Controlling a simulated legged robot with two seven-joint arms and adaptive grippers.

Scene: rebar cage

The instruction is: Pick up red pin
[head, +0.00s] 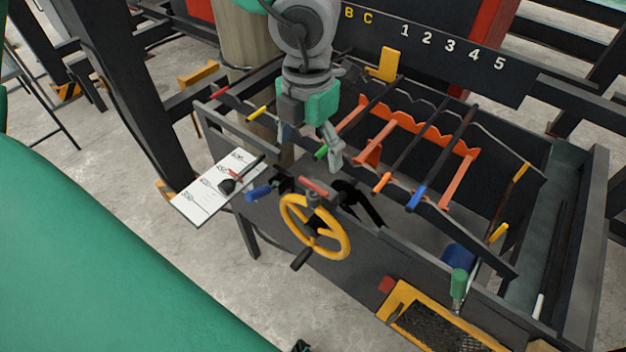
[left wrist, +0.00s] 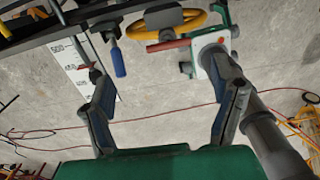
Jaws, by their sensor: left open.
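A short red pin (head: 314,187) lies across the top of the yellow handwheel's mount at the front of the rebar bench. A red bar (left wrist: 168,45), which looks like the same pin, shows in the left wrist view beside the yellow wheel. Another small red piece (head: 219,92) is at the rack's left end. My left gripper (head: 312,153) is open above and behind the handwheel, apart from the red pin. Its two spread fingers also show in the left wrist view (left wrist: 165,82), with nothing held between them. My right gripper does not show clearly.
The yellow handwheel (head: 343,240) stands out from the bench front. Dark bars with coloured ends cross the orange notched racks (head: 463,180). A white scale plate (head: 205,195) with a dark-handled tool juts out left. A yellow-edged step (head: 394,303) is at lower right.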

